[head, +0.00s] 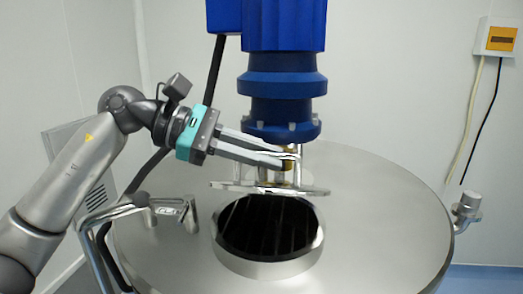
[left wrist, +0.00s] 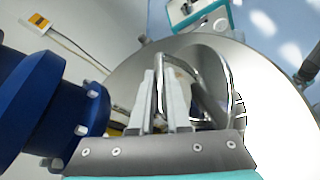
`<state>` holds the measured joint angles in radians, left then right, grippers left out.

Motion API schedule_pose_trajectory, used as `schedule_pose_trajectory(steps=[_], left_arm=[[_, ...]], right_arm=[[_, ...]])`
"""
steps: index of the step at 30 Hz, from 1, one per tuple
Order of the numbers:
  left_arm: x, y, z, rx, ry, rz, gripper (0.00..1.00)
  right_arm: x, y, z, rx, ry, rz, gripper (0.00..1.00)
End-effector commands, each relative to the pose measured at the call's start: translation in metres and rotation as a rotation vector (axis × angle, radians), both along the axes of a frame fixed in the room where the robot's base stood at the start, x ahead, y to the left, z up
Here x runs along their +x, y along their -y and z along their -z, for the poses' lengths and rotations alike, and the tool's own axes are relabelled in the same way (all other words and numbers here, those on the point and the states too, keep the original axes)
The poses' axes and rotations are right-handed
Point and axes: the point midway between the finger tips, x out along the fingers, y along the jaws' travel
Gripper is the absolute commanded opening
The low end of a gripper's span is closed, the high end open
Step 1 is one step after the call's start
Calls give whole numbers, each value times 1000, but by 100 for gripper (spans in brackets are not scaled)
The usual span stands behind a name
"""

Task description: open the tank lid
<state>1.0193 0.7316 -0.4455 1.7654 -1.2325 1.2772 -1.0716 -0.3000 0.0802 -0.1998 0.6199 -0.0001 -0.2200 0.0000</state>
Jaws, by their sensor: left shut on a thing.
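The round steel tank lid (head: 222,186) is raised at the back of the tank's round opening (head: 262,228) and shows nearly edge-on in the head view. The dark inside of the tank is exposed below and in front of it. My left gripper (head: 288,160) reaches in from the left and is shut at the lid's handle, just above the lid. In the left wrist view, the fingers (left wrist: 160,100) are at the bent handle bar, with the lid's curved rim (left wrist: 231,75) beside them. The exact grip contact is partly hidden. My right gripper's fingers are not shown.
The blue motor column (head: 283,85) stands close behind the lid and gripper. The steel tank top (head: 385,225) is broad and bare at right. A bent pipe handle (head: 125,210) is at left, and a pipe fitting (head: 467,208) at the right edge. A yellow-fronted box (head: 500,38) hangs on the wall.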

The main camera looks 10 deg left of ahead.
Motion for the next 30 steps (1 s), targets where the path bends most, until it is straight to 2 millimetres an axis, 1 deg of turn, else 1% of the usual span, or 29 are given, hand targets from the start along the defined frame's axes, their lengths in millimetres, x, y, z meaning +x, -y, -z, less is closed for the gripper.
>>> schedule_pose_trajectory(steps=[1,9,25,26,28,29,30], left_arm=[[4,0,-11,-7,-21,-4,0],[16,0,-18,-8,-120,-3,0],[18,0,-18,-8,-143,-2,0],[18,0,-18,-8,-143,-2,0],[18,0,-18,-8,-143,-2,0],[18,0,-18,-8,-143,-2,0],[18,0,-18,-8,-143,-2,0]], right_arm=[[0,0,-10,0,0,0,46],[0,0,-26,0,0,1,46],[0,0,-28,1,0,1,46],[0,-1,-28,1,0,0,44],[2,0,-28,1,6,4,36],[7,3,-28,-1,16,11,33],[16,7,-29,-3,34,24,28]])
